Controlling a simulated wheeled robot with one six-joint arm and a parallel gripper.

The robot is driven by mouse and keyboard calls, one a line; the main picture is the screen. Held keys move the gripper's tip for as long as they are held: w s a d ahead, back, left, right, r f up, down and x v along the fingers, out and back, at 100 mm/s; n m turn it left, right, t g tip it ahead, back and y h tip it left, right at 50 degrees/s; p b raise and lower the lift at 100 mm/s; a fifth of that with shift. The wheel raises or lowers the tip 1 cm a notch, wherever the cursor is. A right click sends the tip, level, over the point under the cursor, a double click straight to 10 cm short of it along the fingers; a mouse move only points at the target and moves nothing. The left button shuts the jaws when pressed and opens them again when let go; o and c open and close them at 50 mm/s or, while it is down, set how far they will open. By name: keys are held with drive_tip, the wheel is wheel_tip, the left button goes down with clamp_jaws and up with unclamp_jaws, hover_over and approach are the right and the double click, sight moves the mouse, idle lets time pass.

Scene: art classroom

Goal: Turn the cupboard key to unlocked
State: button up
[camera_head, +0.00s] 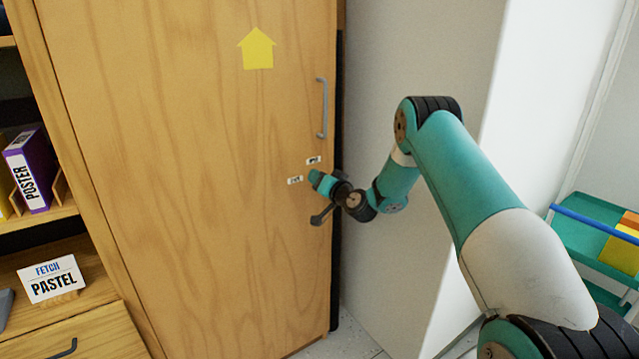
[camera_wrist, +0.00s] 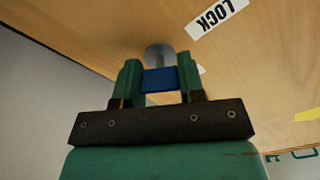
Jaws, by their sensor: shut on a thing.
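The cupboard door (camera_head: 200,170) is tall, wooden and closed. My gripper (camera_head: 316,178) is at its right part, below the grey bar handle (camera_head: 322,108) and beside two small white labels (camera_head: 295,180). In the wrist view my gripper's two green fingers (camera_wrist: 159,82) are shut on the blue head of the key (camera_wrist: 159,80). A round grey lock (camera_wrist: 157,52) shows just beyond the key on the door. A LOCK label (camera_wrist: 220,13) appears upside down near it; a second label is mostly hidden behind a finger. The key is hidden in the head view.
A yellow house-shaped sign (camera_head: 257,48) is on the upper door. Open shelves with a purple POSTER box (camera_head: 36,170) and a FETCH PASTEL card (camera_head: 52,279) stand left. A pale wall (camera_head: 410,50) is close right of the cupboard, with a teal cart (camera_head: 595,230) farther right.

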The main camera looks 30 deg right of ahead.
drive_tip(key=m, duration=0.5)
drive_tip(key=shift+m, duration=0.3)
drive_tip(key=m+p, duration=0.1)
drive_tip(key=m, duration=0.4)
drive_tip(key=shift+d+m, duration=0.1)
drive_tip(key=shift+m, duration=0.2)
drive_tip(key=o, duration=0.9)
drive_tip(key=shift+o, duration=0.2)
drive_tip(key=s+b, duration=1.3)
drive_tip(key=s, duration=0.4)
drive_tip(key=shift+s+d+b, duration=0.2)
drive_tip(key=shift+d+b, duration=0.05)
drive_tip(key=shift+b, duration=0.1)
